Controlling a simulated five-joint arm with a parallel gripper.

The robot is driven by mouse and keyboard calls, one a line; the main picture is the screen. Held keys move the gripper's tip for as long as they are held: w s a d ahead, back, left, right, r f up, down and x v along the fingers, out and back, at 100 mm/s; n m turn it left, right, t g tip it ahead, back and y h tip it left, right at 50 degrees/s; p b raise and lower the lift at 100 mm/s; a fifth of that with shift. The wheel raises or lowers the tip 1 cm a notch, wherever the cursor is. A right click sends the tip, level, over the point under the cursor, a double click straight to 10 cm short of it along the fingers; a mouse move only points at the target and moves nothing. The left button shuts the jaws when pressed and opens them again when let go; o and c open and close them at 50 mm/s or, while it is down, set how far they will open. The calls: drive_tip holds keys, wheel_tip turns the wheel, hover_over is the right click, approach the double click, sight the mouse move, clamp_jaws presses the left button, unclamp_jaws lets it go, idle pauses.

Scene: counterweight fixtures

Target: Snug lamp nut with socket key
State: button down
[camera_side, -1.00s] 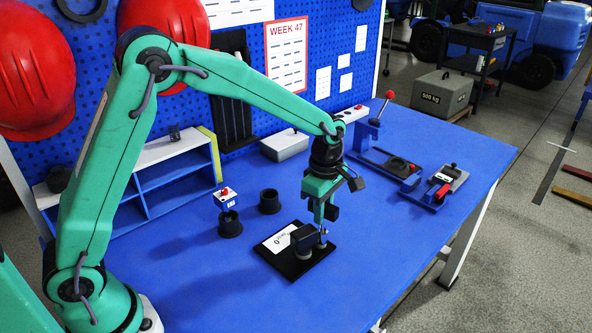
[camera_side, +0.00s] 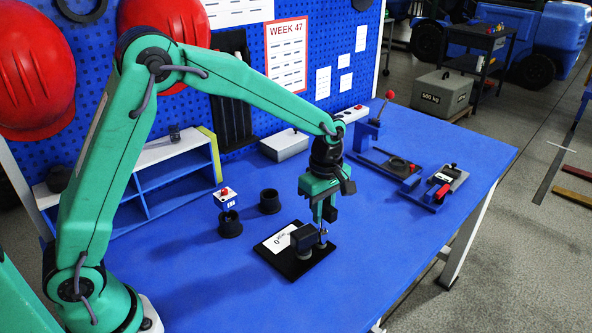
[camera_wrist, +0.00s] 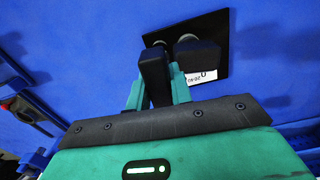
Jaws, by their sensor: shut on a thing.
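My gripper (camera_side: 326,214) is over the right part of a black plate (camera_side: 292,268). In the wrist view its green fingers (camera_wrist: 157,92) are shut on a dark block-like piece (camera_wrist: 154,72), which looks like the socket key's handle. Under the gripper, a small grey upright piece (camera_side: 322,238) meets the plate; I cannot tell whether it is the key's shaft or the lamp's stud. A dark block (camera_side: 303,238) stands beside it on the plate, in front of a white label. The nut is too small or hidden to make out.
A lever fixture (camera_side: 390,165) and a red-handled clamp (camera_side: 440,188) are to the right. The table's front is clear.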

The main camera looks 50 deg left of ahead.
drive_tip(key=shift+r, duration=0.25)
drive_tip(key=shift+r, duration=1.8)
drive_tip(key=shift+r, duration=0.15)
drive_tip(key=shift+r, duration=1.4)
